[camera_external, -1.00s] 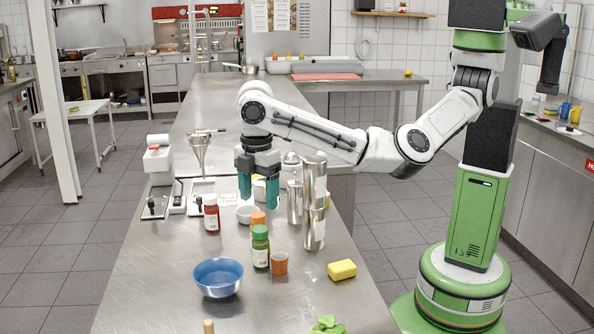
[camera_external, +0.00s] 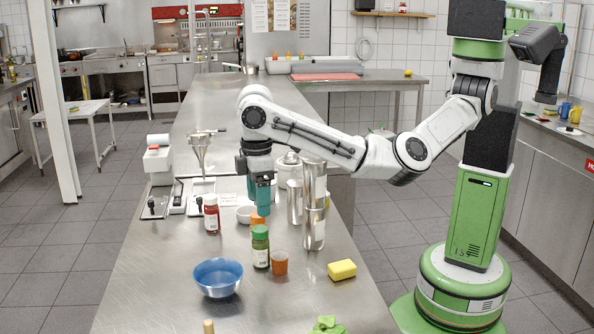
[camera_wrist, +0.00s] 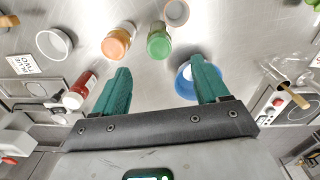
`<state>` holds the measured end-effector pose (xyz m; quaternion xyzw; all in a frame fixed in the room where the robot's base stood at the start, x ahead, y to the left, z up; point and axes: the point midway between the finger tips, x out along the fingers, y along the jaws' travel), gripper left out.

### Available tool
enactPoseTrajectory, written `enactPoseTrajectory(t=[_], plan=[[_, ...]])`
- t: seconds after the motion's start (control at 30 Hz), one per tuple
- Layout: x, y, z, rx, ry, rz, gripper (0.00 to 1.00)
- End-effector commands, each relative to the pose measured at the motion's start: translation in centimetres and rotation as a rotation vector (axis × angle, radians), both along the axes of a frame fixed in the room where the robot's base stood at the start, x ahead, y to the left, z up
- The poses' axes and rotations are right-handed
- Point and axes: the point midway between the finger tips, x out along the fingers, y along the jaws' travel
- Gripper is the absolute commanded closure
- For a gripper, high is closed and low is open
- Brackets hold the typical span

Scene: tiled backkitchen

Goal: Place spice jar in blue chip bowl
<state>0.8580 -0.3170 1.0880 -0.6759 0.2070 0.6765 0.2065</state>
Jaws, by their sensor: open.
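The jar with a green lid and pale label (camera_external: 260,248), which looks like the spice jar, stands upright on the steel counter. In the wrist view its green lid (camera_wrist: 159,43) lies beyond the fingertips, between their lines. The blue bowl (camera_external: 218,278) stands nearer the camera, to the jar's left, and looks empty. In the wrist view the right finger partly hides the bowl (camera_wrist: 184,82). My gripper (camera_external: 263,205) is open and empty, pointing down above the counter, behind the green-lidded jar; both fingers show in the wrist view (camera_wrist: 160,66).
An orange-topped jar (camera_external: 257,221) stands close behind the green-lidded one. An orange-brown cup (camera_external: 280,263) is at its right, tall metal canisters (camera_external: 314,215) behind right. A red bottle (camera_external: 211,214) stands left. A yellow sponge (camera_external: 342,269) lies right. The front-left counter is clear.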

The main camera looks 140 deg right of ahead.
Motion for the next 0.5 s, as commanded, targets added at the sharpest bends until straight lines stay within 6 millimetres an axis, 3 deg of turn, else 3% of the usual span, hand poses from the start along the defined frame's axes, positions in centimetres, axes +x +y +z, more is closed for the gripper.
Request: enactPoseTrajectory(t=[0.3, 0.5], plan=[[0.3, 0.1, -2.3, 0.0, -0.001, -0.691, 0.26], [0.3, 0.2, -2.7, -0.001, 0.0, -0.931, 0.26]])
